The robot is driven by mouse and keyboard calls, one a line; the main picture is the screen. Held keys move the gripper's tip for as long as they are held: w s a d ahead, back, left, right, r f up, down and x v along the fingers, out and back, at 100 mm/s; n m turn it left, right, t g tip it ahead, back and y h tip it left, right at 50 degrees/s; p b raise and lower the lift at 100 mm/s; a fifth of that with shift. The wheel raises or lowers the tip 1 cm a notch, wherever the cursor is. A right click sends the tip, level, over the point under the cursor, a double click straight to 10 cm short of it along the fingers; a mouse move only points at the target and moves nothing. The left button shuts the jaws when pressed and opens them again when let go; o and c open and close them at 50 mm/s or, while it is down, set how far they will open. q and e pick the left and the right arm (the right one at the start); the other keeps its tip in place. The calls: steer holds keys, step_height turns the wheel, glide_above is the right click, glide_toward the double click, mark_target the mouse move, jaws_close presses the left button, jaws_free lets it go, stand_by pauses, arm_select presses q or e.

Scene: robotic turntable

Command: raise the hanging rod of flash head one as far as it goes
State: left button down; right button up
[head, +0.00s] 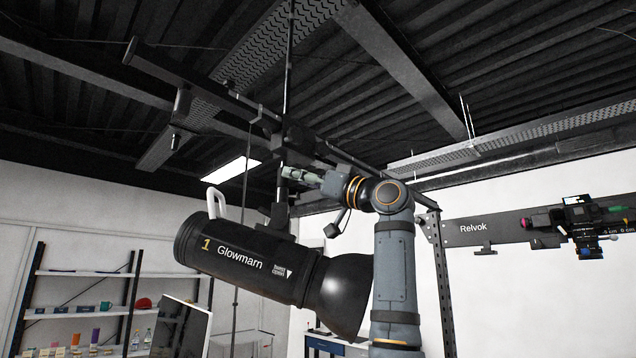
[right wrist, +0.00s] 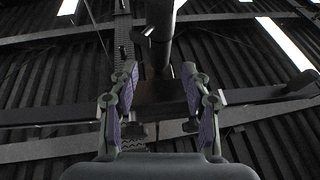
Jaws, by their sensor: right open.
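Flash head one (head: 265,262) is a black lamp with a yellow "1", the word "Glowmarn", a white handle loop and a flared reflector. It hangs tilted below the ceiling rail. Its dark hanging rod (head: 289,65) runs up toward the ceiling. My right gripper (head: 290,174) is above the lamp, close to the lower part of the rod. In the right wrist view my right gripper (right wrist: 160,85) is open, with a dark post (right wrist: 163,35) showing between its two fingers. I cannot tell whether they touch it. My left gripper is not in view.
A long black rail (head: 215,90) crosses above the lamp. A "Relvok" beam (head: 473,228) with camera gear (head: 580,225) is at right. Shelves (head: 75,310) stand at lower left. A dark upright post (head: 440,280) stands right of my arm.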

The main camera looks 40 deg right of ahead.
steer(key=v, duration=0.6)
steer(key=shift+s+d, duration=0.1)
steer(key=shift+d, duration=0.05)
